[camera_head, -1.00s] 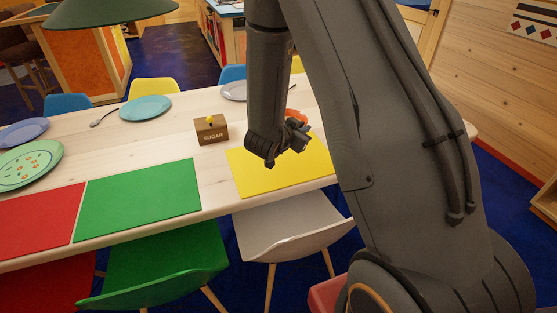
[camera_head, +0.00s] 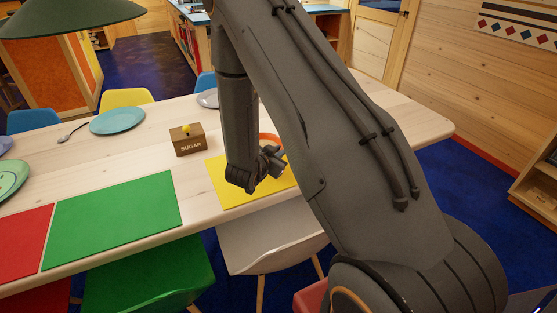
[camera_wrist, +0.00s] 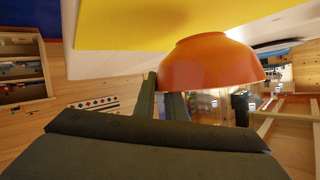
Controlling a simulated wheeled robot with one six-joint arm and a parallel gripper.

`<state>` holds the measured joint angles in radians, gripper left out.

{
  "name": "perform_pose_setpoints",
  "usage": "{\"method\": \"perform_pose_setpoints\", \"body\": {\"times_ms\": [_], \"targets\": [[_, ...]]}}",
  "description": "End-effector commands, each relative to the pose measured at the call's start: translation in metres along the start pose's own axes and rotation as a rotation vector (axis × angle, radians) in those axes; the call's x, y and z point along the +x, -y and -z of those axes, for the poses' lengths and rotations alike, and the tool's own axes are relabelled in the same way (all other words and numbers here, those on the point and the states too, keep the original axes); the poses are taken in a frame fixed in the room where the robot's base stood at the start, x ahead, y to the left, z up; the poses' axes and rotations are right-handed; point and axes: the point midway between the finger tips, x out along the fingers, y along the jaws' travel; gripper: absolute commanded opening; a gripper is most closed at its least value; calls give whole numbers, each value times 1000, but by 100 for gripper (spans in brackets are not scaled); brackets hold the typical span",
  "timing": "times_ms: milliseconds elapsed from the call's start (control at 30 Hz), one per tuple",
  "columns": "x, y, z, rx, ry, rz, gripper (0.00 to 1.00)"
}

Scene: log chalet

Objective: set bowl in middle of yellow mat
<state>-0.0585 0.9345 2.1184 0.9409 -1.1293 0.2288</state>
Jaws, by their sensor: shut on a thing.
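The orange bowl (camera_head: 269,137) shows as a rim beyond my gripper (camera_head: 274,163) in the head view; the arm and gripper hide most of it. In the wrist view the bowl (camera_wrist: 208,65) appears inverted, with its base toward the yellow mat (camera_wrist: 150,22). My gripper's fingers (camera_wrist: 160,103) are shut on the bowl's rim. In the head view the yellow mat (camera_head: 230,188) lies near the table's front edge, its right part hidden by my arm. The bowl is over or close above the mat; I cannot tell whether it touches.
A brown sugar box (camera_head: 188,145) stands left of the mat. Green (camera_head: 115,215) and red (camera_head: 22,240) mats lie further left. A blue plate (camera_head: 117,121) and spoon (camera_head: 72,132) lie behind. A white chair (camera_head: 265,240) stands at the front edge.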

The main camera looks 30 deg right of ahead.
Motion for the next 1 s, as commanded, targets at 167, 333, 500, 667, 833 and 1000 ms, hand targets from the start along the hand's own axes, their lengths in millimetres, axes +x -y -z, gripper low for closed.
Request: {"method": "perform_pose_setpoints", "body": {"times_ms": [167,333,500,667,833,1000], "targets": [[8,-7,-20,-2,0,-2,0],[13,-10,-31,-1,0,-1,0],[14,-10,-32,0,-1,0,0],[14,-10,-33,0,-1,0,0],[15,-12,-36,-1,1,-1,21],[15,-12,-36,-1,1,-1,31]]}}
